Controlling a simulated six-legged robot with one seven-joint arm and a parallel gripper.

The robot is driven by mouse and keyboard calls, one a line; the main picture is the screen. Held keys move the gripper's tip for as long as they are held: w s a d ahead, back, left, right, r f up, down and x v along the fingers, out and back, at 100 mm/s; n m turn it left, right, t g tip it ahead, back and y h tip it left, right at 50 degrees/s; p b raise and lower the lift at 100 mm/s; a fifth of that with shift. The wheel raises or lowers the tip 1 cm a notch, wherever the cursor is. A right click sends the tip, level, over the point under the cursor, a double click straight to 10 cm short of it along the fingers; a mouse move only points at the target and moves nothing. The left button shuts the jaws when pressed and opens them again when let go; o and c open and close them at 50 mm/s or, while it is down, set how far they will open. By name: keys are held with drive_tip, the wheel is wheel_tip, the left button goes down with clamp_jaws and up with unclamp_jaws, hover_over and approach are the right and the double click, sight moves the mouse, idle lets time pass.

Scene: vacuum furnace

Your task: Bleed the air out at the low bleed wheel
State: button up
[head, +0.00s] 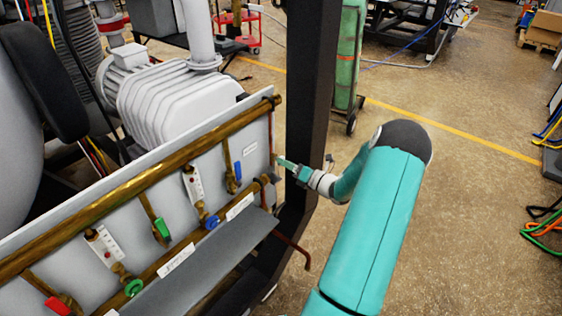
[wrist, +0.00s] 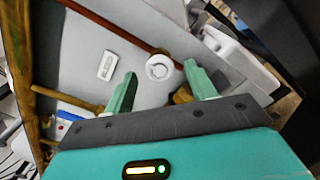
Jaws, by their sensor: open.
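A small round white wheel (wrist: 159,67) sits at the end of a thin red-brown pipe (wrist: 105,24) in the wrist view; I take it for the low bleed wheel. My gripper (wrist: 162,75) is open, with one finger on each side of the wheel in that picture and a gap to both. I cannot tell how far the fingertips are from it in depth. In the head view my gripper (head: 283,162) is at the right edge of the grey panel (head: 220,158). The wheel cannot be made out there.
A blue lever valve (head: 238,171) and a white label (head: 250,149) are left of my gripper. Brass pipes (head: 150,180) and green and blue wheels (head: 133,287) line the panel. A dark upright post (head: 303,110) stands close behind my gripper.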

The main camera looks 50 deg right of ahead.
drive_tip(key=shift+w+a, duration=0.1)
drive_tip(key=shift+w, duration=1.55)
drive_tip(key=c, duration=1)
